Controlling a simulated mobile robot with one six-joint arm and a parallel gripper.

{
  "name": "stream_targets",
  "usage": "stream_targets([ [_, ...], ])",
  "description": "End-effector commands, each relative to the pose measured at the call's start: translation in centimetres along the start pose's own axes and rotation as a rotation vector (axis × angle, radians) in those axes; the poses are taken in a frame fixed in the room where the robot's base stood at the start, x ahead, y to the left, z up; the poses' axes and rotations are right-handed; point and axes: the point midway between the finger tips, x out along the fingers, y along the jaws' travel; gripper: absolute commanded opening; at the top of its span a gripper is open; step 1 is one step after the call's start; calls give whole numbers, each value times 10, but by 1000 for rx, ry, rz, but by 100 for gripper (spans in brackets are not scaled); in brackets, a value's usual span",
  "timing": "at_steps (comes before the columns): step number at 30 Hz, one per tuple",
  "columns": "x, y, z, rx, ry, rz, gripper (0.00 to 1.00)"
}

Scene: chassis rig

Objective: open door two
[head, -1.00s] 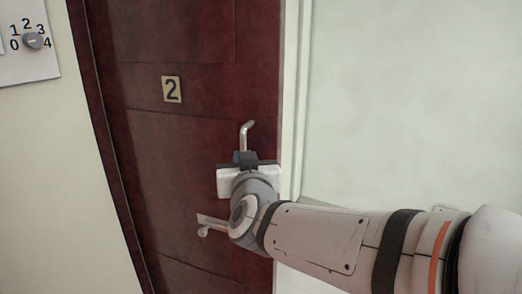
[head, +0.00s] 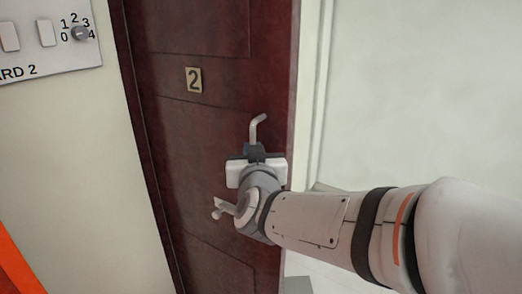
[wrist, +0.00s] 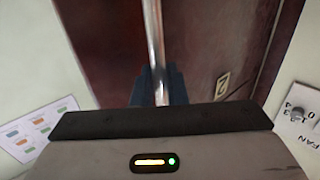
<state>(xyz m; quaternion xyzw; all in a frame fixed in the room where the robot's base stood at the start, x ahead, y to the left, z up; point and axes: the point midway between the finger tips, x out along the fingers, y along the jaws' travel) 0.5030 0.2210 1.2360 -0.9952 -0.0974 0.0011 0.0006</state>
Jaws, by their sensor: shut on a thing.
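Door two is a dark red panelled door (head: 215,150) with a "2" plate (head: 194,80); the plate also shows in the wrist view (wrist: 222,84). A metal pull handle (head: 257,128) rises near its right edge, with its bent top visible. My gripper (head: 254,150) is shut on this handle, and its body hides the lower part. In the wrist view the bar (wrist: 154,40) runs between the dark fingers (wrist: 158,88). A lever (head: 225,207) shows lower on the door, left of my wrist. A pale strip shows right of the door's edge; I cannot tell how far it stands open.
A wall panel (head: 45,55) with switches and a numbered dial (head: 80,33) is at upper left. An orange object (head: 15,268) shows at lower left. A pale wall (head: 430,90) fills the right. A chart with coloured marks (wrist: 33,128) is on the left in the wrist view.

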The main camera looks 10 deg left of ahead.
Motion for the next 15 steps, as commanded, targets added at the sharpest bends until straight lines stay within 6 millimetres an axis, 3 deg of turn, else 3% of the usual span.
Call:
stream_targets([
  [7,1,3,-5,0,9,4,29],
  [15,-1,4,-3,1,6,6,29],
])
